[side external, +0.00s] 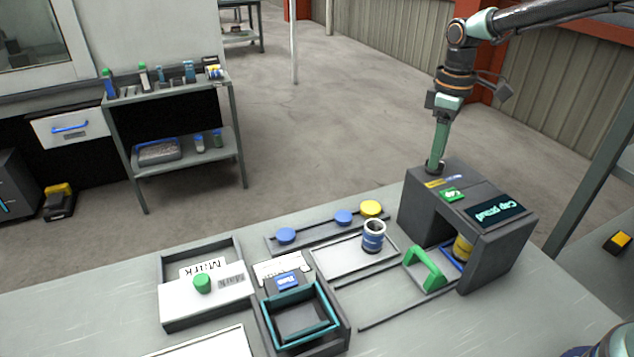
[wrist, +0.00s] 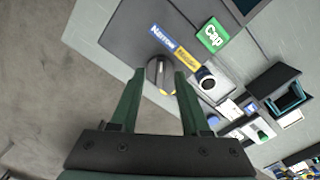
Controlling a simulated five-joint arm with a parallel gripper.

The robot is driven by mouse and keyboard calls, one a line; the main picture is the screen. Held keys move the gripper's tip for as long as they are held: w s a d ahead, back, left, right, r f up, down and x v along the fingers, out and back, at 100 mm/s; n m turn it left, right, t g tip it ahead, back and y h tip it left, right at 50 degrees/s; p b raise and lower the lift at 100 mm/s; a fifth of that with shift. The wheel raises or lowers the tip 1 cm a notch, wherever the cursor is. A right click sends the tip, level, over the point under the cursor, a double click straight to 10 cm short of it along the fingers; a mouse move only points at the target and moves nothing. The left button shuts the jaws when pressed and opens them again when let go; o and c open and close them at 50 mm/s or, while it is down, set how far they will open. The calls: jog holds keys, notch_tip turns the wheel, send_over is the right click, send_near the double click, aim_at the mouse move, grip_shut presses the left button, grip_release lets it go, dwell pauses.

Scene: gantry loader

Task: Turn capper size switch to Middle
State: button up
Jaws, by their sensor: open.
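The capper (side external: 412,207) is a dark grey box machine on the right of the bench. Its size switch (wrist: 160,75) is a round dark knob with a pale line, on the capper's top in the wrist view. A blue Narrow label (wrist: 162,36) and a yellow label (wrist: 187,60), probably Middle, lie beside the knob. My gripper (wrist: 159,73) is open, with one green finger on each side of the knob. I cannot tell whether the fingers touch it. In the side view my gripper (side external: 436,164) points down at the capper's far left top corner, largely covering the knob.
A green Cap button (side external: 453,195) and a dark screen (side external: 496,209) are on the capper. A teal-rimmed bin (side external: 331,327) is further left.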

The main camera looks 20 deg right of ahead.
jog(key=shift+f, duration=0.5)
grip_shut()
jog(key=shift+m, duration=0.3)
jog(key=m, duration=0.6)
jog(key=shift+r, duration=0.1)
jog(key=m, duration=0.7)
jog(key=shift+m, duration=0.3)
